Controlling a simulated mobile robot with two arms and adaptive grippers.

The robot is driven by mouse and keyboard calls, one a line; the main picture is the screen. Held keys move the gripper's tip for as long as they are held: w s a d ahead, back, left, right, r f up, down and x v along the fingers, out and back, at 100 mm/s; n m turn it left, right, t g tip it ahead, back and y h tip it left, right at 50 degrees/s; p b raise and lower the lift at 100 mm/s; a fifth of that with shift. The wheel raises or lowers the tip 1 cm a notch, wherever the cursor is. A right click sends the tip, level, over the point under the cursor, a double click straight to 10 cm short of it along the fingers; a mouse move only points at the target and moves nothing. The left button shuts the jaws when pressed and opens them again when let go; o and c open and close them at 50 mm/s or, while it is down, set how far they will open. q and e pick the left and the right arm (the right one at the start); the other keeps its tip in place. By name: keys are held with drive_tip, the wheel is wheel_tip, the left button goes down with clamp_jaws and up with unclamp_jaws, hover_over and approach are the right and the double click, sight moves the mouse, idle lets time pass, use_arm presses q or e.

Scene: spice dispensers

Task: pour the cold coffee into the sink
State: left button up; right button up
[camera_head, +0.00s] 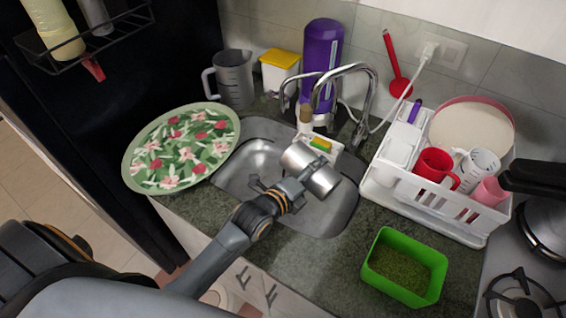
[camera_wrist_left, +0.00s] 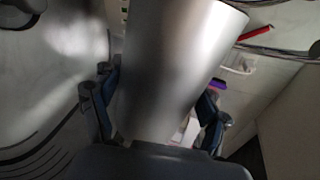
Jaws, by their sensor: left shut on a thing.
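My left gripper (camera_head: 281,192) is over the sink (camera_head: 240,175), shut on a silver metal cup (camera_head: 312,168). The cup lies tilted almost on its side above the basin. In the left wrist view the cup (camera_wrist_left: 170,70) fills the middle, with the gripper's fingers (camera_wrist_left: 155,115) on both sides of it. The inside of the cup is hidden, and no coffee shows in either view. My right gripper does not show.
A floral plate (camera_head: 180,150) overlaps the sink's left edge. The faucet (camera_head: 350,75) arches behind the cup. A white dish rack (camera_head: 450,205) with cups stands right, a green container (camera_head: 405,290) in front. A grey jug (camera_head: 235,78) and purple bottle (camera_head: 321,60) stand behind.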

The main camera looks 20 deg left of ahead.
use_arm(q)
drive_tip(key=shift+w+a+r+p, duration=0.1)
drive_tip(key=shift+a+r+p, duration=0.15)
drive_tip(key=shift+p, duration=0.05)
drive_tip(key=shift+w+a+r+n+h+p, duration=0.1)
drive_tip(key=shift+a+r+n+h+p, duration=0.1)
drive_tip(key=shift+r+n+p, duration=0.3)
drive_tip(key=shift+w+a+r+n+h+p, duration=0.1)
drive_tip(key=shift+a+r+n+h+p, duration=0.15)
drive_tip(key=shift+n+p, duration=0.45)
idle(0.9)
